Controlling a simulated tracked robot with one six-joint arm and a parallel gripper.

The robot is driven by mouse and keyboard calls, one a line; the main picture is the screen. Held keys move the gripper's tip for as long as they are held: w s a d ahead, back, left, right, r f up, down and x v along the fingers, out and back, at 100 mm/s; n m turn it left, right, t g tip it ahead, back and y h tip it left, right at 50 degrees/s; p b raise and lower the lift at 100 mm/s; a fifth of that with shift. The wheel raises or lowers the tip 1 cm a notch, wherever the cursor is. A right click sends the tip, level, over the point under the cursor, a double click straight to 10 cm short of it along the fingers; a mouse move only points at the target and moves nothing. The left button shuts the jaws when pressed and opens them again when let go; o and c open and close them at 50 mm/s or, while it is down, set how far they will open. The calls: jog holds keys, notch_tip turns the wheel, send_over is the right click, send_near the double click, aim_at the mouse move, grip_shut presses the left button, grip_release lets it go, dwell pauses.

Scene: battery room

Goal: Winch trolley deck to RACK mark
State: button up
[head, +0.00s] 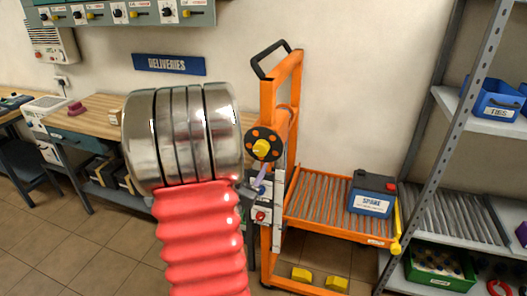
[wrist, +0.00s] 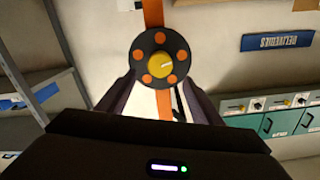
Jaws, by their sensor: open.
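The orange trolley (head: 296,90) stands against the wall with a black handle on top. Its roller deck (head: 310,210) carries a dark battery box (head: 371,196) labelled SPARE. The winch wheel (head: 263,145) is a black disc with orange dots and a yellow hub on the mast. The wheel also shows in the wrist view (wrist: 160,65), straight ahead, beyond my gripper (wrist: 155,97). The dark fingers are apart with nothing between them that they hold. In the head view my arm hides most of the gripper. A pale strip (head: 279,205) runs down the mast; no RACK mark is readable.
A grey rack (head: 470,95) with a roller shelf (head: 450,215) stands right of the deck, with a yellow bar (head: 397,230) between. A green crate (head: 437,268) is below. A workbench (head: 95,118) stands left. Yellow blocks (head: 302,274) lie low beneath the deck.

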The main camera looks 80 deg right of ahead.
aim_at(260, 150)
jog(key=d, duration=0.6)
jog(key=s+d, duration=0.1)
jog(key=d, duration=0.2)
jog(key=shift+d, duration=0.25)
jog(key=shift+c, duration=0.5)
jog(key=c, duration=1)
